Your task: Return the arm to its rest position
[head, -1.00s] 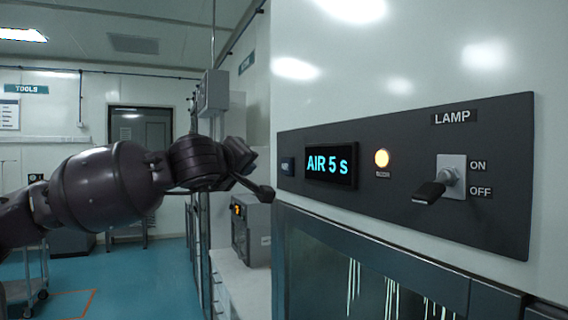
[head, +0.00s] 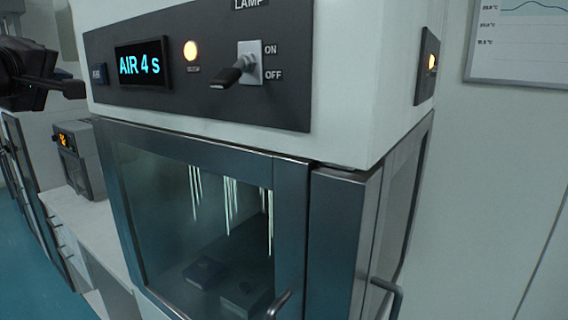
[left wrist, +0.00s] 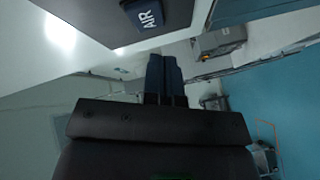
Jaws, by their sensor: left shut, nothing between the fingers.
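My left gripper (head: 74,88) is at the left edge of the head view, left of the dark control panel (head: 290,108). Its fingers are shut and empty; they show together in the left wrist view (left wrist: 164,76). The blue AIR button (head: 99,74) is at the panel's left end, just right of the gripper, with a gap between them. The AIR button also shows large in the left wrist view (left wrist: 145,13). The display (head: 143,63) reads "AIR 4 s". My right gripper is in neither view.
Below is a glass-fronted cabinet (head: 290,230) with handles. A grey instrument (head: 84,165) stands on a white bench at left. Blue floor (head: 35,265) is open beyond.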

